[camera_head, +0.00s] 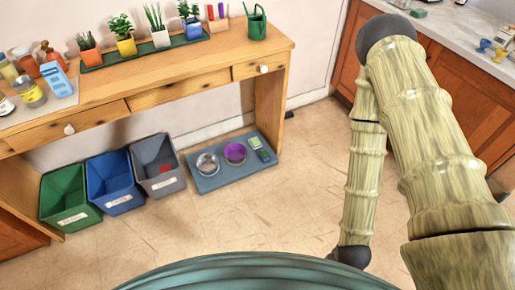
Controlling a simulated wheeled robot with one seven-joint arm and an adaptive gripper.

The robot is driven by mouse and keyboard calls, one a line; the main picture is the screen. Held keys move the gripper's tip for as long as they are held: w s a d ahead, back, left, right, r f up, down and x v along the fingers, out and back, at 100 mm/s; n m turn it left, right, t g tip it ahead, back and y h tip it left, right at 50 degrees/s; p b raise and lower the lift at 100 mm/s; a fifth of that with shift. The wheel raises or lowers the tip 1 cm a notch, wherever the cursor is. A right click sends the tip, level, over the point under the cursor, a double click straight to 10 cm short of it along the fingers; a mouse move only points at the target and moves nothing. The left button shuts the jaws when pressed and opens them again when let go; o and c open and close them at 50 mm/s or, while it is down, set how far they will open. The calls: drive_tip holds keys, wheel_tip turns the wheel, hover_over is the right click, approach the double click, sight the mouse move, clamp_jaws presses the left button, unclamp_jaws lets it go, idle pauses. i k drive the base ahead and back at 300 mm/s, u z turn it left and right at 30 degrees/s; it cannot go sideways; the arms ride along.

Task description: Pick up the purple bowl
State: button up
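The purple bowl (235,153) sits upright on a flat blue-grey tray (215,180) on the floor, under the right part of the wooden table. A silver metal bowl (207,164) stands just left of it on the same tray. A small green item (257,144) lies to its right. My arm runs down the right side of the view, well apart from the tray. My gripper cannot be made out in this view.
Green (66,195), blue (112,181) and grey (158,166) bins stand left of the tray. The wooden table (140,75) overhangs, with its side panel right of the tray. Potted plants and jars stand on top. The floor (290,205) before the tray is clear.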

sight(236, 152)
drive_tip(key=u, duration=0.2)
drive_tip(key=i, duration=1.15)
drive_tip(key=u, duration=0.65)
